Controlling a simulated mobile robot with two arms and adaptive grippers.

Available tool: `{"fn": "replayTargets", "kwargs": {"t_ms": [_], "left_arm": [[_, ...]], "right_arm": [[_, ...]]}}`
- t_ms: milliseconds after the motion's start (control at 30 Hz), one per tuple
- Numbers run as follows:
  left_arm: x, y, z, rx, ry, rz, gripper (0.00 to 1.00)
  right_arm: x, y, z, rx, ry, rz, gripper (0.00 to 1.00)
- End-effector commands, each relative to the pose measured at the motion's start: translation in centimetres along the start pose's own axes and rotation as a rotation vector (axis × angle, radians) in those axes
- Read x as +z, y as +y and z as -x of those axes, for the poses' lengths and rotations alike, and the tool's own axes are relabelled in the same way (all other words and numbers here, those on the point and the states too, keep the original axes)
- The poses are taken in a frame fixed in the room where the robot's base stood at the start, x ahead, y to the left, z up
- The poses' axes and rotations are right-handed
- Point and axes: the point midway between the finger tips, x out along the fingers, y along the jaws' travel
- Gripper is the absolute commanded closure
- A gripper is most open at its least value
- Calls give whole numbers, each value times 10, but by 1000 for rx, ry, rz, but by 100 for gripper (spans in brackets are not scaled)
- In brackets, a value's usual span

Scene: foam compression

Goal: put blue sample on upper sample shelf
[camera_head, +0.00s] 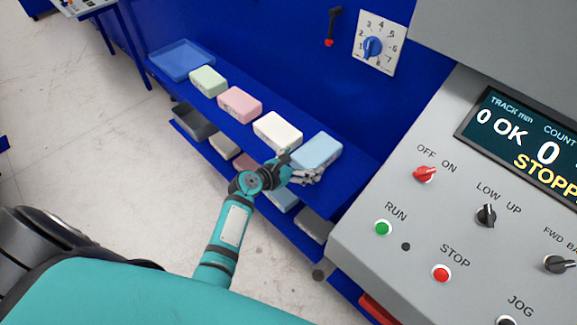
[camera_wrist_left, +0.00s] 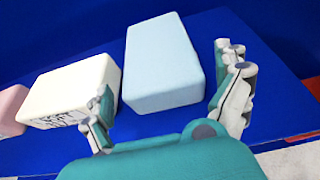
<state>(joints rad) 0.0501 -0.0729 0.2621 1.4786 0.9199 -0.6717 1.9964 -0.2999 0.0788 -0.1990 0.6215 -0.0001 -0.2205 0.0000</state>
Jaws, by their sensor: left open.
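The light blue sample (camera_head: 316,150) lies on the blue upper sample shelf (camera_head: 352,172), at the right end of the row in the head view. My left gripper (camera_head: 300,172) is at its near side. In the left wrist view the blue sample (camera_wrist_left: 162,62) lies ahead of my open left gripper (camera_wrist_left: 165,108), roughly between the two spread fingers. No grip on it shows. The left finger is close to the white sample (camera_wrist_left: 75,90). My right gripper is not in view.
The white sample (camera_head: 278,131), a pink sample (camera_head: 239,102), a green sample (camera_head: 208,80) and a blue tray (camera_head: 182,60) line the upper shelf. A lower shelf holds a grey tray (camera_head: 193,122) and more samples. The grey control panel (camera_head: 400,205) stands close on the right.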

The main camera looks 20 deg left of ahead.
Motion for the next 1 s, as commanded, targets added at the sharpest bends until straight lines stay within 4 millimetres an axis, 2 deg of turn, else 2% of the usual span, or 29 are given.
{"fn": "replayTargets", "kwargs": {"t_ms": [300,500,633,867,933,1000], "left_arm": [[-2,0,68,2,1,0,0],[-1,0,96,1,1,-1,0],[0,0,104,1,1,-1,0],[-1,0,104,0,2,-3,0],[-11,-2,101,-1,23,-30,0],[-36,-7,94,-6,77,-114,0]], "right_arm": [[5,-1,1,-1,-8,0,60],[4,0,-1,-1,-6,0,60],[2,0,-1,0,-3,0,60],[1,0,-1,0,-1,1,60],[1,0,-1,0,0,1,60],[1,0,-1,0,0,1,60]]}}
